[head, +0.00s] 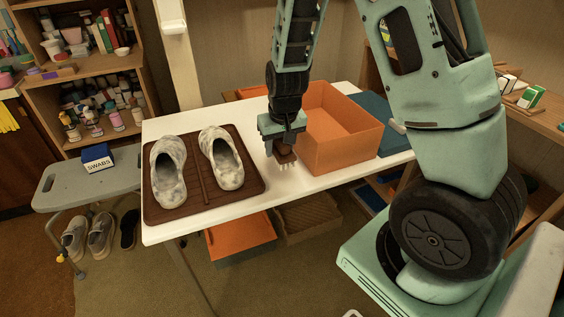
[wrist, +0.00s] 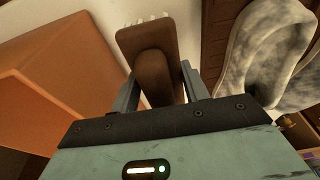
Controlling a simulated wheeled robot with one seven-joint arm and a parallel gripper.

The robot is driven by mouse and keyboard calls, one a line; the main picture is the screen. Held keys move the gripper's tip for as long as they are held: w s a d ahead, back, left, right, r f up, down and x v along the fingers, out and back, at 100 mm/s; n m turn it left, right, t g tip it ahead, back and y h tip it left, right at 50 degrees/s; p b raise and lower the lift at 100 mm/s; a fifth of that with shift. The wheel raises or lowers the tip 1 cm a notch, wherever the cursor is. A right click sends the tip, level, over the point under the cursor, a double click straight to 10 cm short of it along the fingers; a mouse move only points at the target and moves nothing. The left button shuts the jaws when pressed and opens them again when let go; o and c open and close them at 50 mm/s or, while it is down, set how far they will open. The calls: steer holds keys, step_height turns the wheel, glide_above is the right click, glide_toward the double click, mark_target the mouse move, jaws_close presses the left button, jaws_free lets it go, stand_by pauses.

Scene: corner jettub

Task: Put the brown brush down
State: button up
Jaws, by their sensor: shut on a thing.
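The brown brush (head: 283,153) is in my gripper (head: 281,142), over the white table between the shoe tray and the orange bin. Its pale bristles point down in the head view. In the wrist view the brown brush (wrist: 150,55) sits between the two fingers of my gripper (wrist: 160,85), which are shut on its brown handle. From these views I cannot tell whether the bristles touch the table.
The white table (head: 235,217) has bare room in front of the orange bin (head: 345,130). A brown tray (head: 203,196) at left holds two grey mottled shoes (head: 222,160). A swabs box (head: 97,158) sits on a grey stool.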

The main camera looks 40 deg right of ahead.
steer(key=shift+f+b, duration=0.35)
steer(key=shift+f, duration=1.75)
steer(key=shift+f, duration=0.2)
steer(key=o, duration=1.1)
steer(key=shift+r, duration=0.15)
